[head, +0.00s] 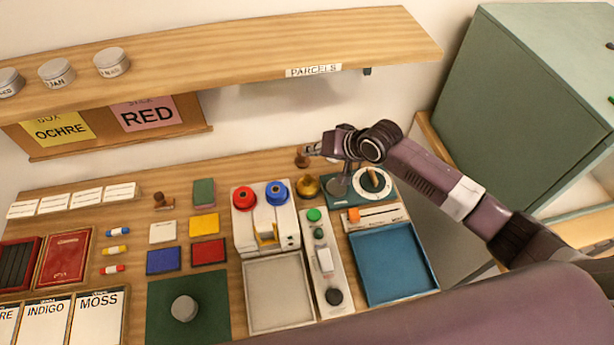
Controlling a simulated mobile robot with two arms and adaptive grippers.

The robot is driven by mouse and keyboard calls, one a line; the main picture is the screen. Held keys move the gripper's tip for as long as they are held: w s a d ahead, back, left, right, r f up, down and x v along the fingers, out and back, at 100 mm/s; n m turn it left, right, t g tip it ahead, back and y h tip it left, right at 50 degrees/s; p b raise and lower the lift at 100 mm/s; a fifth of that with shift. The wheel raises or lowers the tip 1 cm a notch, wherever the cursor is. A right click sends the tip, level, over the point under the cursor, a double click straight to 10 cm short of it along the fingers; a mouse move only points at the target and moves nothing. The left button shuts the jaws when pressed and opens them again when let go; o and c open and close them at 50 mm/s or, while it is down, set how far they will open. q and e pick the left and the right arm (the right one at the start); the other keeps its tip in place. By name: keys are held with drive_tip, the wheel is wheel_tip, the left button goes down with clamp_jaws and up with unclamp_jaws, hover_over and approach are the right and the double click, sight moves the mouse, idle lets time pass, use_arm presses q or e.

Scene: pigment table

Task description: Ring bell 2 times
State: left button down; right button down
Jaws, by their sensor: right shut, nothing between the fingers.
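A small brass-coloured dome, which looks like the bell (308,186), stands on the wooden table just right of the machine with the red and blue knobs. My right gripper (311,150) reaches in from the right, above and behind the bell in the picture. It is shut and empty, with its fingertips pointing left. It looks apart from the bell, though its exact height is hard to judge. My left gripper is not in view.
A dial panel (388,192) sits under my right arm, with a blue tray (395,262) in front. The white machine (259,237) with red and blue knobs is left of the bell. A small brown knobbed object (302,161) stands behind it. A shelf (215,55) runs above.

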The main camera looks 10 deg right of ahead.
drive_tip(key=shift+f, duration=0.1)
drive_tip(key=b, duration=0.7)
hover_over(310, 179)
wheel_tip(310, 179, down, 6)
drive_tip(key=shift+f, duration=0.25)
wheel_tip(310, 179, down, 2)
drive_tip(key=shift+b, duration=0.65)
drive_tip(key=shift+f, duration=0.15)
drive_tip(key=shift+f, duration=0.3)
